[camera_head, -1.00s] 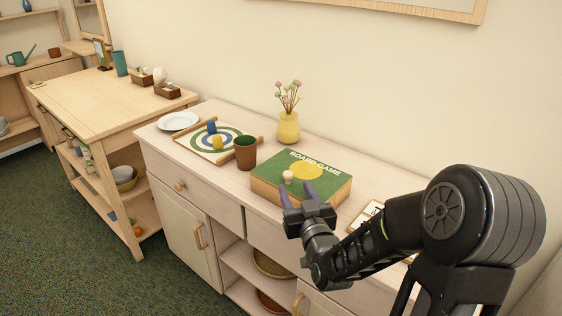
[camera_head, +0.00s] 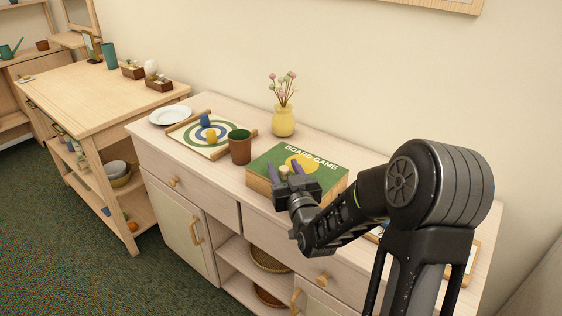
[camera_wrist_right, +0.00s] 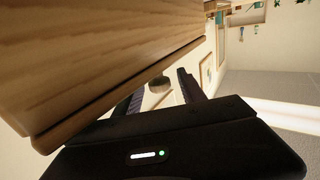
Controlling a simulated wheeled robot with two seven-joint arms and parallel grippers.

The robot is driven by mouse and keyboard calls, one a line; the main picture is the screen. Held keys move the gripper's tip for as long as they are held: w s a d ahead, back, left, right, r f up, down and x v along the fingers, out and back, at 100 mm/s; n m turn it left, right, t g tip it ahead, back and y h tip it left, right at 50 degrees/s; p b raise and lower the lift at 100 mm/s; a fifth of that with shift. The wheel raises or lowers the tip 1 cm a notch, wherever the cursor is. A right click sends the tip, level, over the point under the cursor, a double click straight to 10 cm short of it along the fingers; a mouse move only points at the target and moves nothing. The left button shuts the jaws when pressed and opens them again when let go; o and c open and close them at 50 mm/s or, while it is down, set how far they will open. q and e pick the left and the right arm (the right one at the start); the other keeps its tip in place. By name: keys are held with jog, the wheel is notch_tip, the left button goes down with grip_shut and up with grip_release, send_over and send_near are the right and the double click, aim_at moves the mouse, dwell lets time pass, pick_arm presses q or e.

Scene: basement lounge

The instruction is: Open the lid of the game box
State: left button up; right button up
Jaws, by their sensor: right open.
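The game box (camera_head: 325,174) lies flat on the pale sideboard. Its green lid reads "BOARD GAME", has a yellow circle and looks closed. A small pale knob (camera_head: 284,171) shows at the lid's near part. My right gripper (camera_head: 285,177) is open at the box's near side. Its purple fingers appear on either side of the knob; I cannot tell whether they touch it. In the right wrist view, a small rounded thing (camera_wrist_right: 160,83) shows between the fingers, with a large wooden surface close at upper left. My left gripper is out of view.
A brown cup (camera_head: 240,150) stands just left of the box, and a yellow vase (camera_head: 284,122) with flowers behind it. A target game board (camera_head: 190,141) and a white plate (camera_head: 171,115) lie farther left. The wall is close behind the sideboard.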

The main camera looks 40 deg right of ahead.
jog(key=shift+x, duration=1.55)
jog(key=shift+c, duration=0.5)
grip_shut()
